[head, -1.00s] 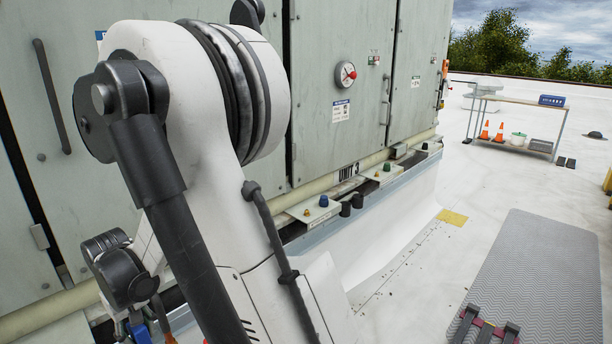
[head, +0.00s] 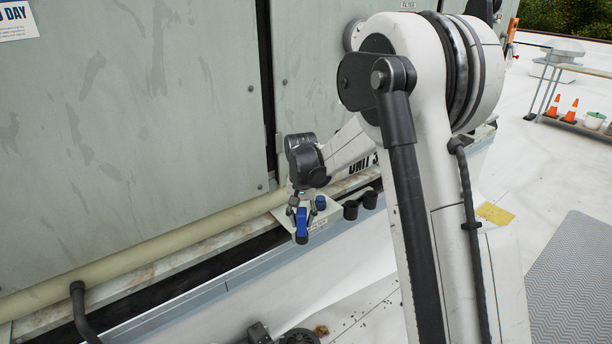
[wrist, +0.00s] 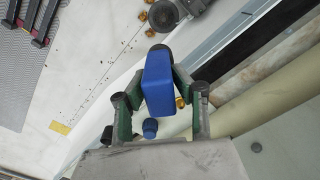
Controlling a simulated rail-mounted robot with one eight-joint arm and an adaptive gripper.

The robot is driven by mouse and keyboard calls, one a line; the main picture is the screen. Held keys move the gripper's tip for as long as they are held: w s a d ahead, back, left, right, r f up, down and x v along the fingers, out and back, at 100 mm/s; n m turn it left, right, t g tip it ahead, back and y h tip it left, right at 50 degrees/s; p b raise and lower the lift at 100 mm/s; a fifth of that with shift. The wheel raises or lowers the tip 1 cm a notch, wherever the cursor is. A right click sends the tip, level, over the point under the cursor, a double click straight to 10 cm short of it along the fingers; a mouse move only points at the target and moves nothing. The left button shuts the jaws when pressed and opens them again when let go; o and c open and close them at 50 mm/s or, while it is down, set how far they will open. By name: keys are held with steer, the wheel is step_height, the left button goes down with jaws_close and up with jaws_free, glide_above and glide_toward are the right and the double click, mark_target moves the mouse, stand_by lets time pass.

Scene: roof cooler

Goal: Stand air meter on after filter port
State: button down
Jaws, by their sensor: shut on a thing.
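My gripper (head: 300,212) is shut on the blue air meter (head: 302,226), over the ledge at the foot of the unit. In the wrist view the air meter (wrist: 158,85) sits between the two fingers of my gripper (wrist: 157,88), its dark end pointing up the picture. A pale port plate (head: 327,214) with a partly readable label lies just behind and right of the meter. A blue cap (head: 320,202) stands on it; it also shows below the meter in the wrist view (wrist: 150,127). A small brass-coloured part (wrist: 180,102) shows beside the meter. I cannot tell which port is the after filter one.
A cream pipe (head: 150,251) runs along the cabinet (head: 130,130) behind. A dark pipe (head: 78,305) rises at lower left. The white roof in front is mostly clear.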

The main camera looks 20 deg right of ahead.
steer(key=shift+w+d+f+m+p, duration=0.1)
steer(key=shift+w+d+m+p, duration=0.25)
steer(key=shift+w+m, duration=1.4)
steer(key=shift+w+d+f+m+p, duration=0.15)
steer(key=shift+w+p, duration=0.35)
steer(key=shift+w, duration=2.7)
steer(key=shift+w+d+f+m+p, duration=0.1)
steer(key=shift+w+d+m+p, duration=0.55)
steer(key=shift+w, duration=1.85)
steer(key=shift+a+m, duration=0.25)
steer(key=shift+a, duration=0.1)
steer(key=shift+b, duration=0.65)
steer(key=shift+f, duration=0.1)
steer(key=shift+f+b, duration=0.35)
steer(key=shift+f+b, duration=0.85)
steer(key=shift+f, duration=0.35)
